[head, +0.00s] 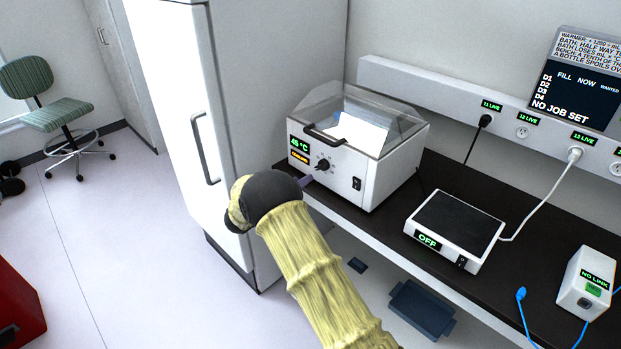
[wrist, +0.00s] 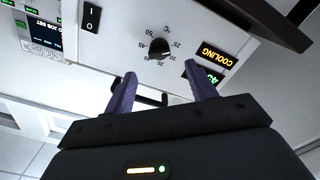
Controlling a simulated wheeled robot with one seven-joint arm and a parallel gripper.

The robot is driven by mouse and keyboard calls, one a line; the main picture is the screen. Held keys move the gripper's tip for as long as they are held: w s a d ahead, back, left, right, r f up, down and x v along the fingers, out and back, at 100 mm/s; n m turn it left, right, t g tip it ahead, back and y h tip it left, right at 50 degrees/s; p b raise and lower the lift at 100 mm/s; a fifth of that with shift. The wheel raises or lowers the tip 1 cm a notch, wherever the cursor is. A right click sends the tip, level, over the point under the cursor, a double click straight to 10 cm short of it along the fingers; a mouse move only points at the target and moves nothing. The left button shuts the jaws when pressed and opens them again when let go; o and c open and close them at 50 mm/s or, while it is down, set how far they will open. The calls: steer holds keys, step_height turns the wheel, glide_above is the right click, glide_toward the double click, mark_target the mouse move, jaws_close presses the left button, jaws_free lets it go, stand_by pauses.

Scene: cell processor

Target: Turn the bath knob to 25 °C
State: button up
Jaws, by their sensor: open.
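The bath (head: 375,150) is a white box with a clear lid on the dark bench. Its black knob (head: 323,165) is on the front panel, right of a green display (head: 300,147) that appears to read 45 °C. In the wrist view the panel is turned over; the knob (wrist: 160,48) sits inside a ring of printed numbers. The knob's exact setting is hard to read. My gripper (wrist: 163,88) is open, its two purple fingers apart, short of the knob and not touching it. In the head view one fingertip (head: 305,181) shows just below and left of the knob.
An orange COOLING sign (head: 299,157) is under the display. A black power switch (head: 356,184) is right of the knob, and a black lid handle (head: 325,136) juts out above. A white fridge (head: 245,120) stands close on the left. A scale-like plate (head: 453,228) reads OFF.

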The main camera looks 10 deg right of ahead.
steer(key=b+v, duration=0.1)
steer(key=v, duration=0.8)
steer(key=shift+w, duration=0.1)
stand_by(0.7)
stand_by(1.1)
steer(key=shift+c, duration=0.5)
